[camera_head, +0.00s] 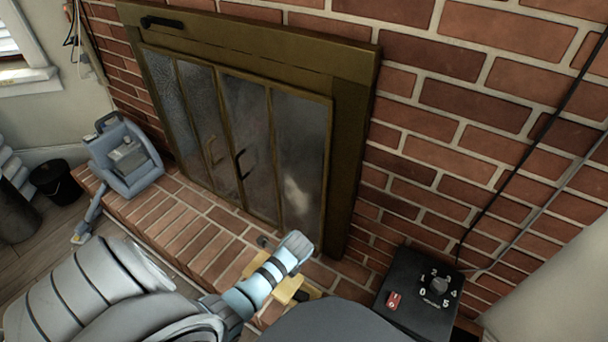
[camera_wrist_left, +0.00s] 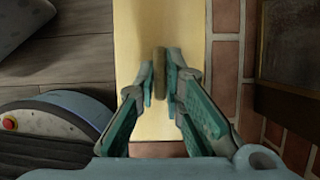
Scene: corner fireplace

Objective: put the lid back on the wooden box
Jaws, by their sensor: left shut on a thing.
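A pale yellow wooden piece (camera_wrist_left: 130,30), which looks like the lid or top of the box, lies under my left gripper (camera_wrist_left: 160,75) in the left wrist view. The gripper is shut on a narrow brown upright piece (camera_wrist_left: 160,56), apparently its handle. In the head view, yellow wood (camera_head: 288,288) shows around my left wrist at the hearth's right end, and the fingertips are hidden. I cannot tell lid from box, or whether they touch. A dark brown patch (camera_wrist_left: 158,149) shows near the yellow piece's lower end. My right gripper is not in view.
A brick hearth (camera_head: 200,232) runs below the glass-doored fireplace (camera_head: 235,120). A black control box with a dial (camera_head: 415,290) stands to the right. A blue-grey appliance (camera_head: 124,158) sits at the hearth's left end, beside a black bucket (camera_head: 56,182).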

